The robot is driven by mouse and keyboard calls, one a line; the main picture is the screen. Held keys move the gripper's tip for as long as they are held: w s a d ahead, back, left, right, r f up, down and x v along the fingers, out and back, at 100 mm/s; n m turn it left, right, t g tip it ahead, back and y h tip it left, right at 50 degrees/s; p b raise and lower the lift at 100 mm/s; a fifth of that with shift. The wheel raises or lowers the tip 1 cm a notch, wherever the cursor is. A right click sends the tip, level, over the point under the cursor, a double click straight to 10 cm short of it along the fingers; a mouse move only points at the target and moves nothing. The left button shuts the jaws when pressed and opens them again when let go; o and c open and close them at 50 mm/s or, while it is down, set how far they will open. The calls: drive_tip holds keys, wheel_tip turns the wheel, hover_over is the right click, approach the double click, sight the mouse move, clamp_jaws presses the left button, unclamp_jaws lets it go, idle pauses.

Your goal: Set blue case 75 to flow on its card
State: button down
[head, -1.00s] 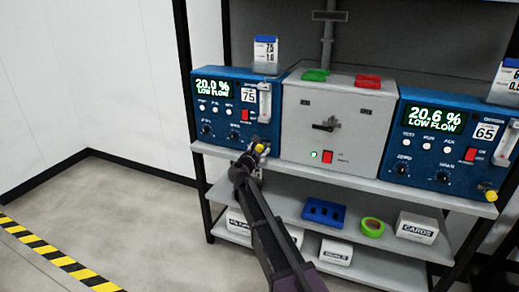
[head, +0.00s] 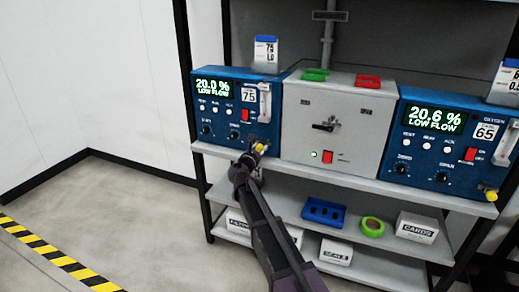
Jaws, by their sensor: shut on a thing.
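Blue case 75 (head: 217,116) stands at the left of the upper shelf. Its display (head: 214,87) reads 20.0 % LOW FLOW. A clear flow tube (head: 264,102) is at its right edge. Its card (head: 265,53) stands on top behind it; the first line looks like 75, and the lower figure is too small to read surely. My gripper (head: 257,149) is shut on the yellow knob (head: 259,147) at the lower right of the case's front. The fingers partly hide the knob.
A grey box (head: 334,121) with a lever and red switch stands right of case 75, with green and red pieces on top. Blue case 65 (head: 437,133) is further right, with its own yellow knob (head: 490,195). The lower shelf (head: 284,199) holds a blue tray, green tape and boxes.

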drive_tip(key=n, duration=0.6)
drive_tip(key=shift+w, duration=0.1)
drive_tip(key=n, duration=1.2)
drive_tip(key=shift+r+n, duration=0.1)
drive_tip(key=shift+n, duration=0.3)
drive_tip(key=n, duration=0.6)
drive_tip(key=shift+c, duration=1.7)
unclamp_jaws()
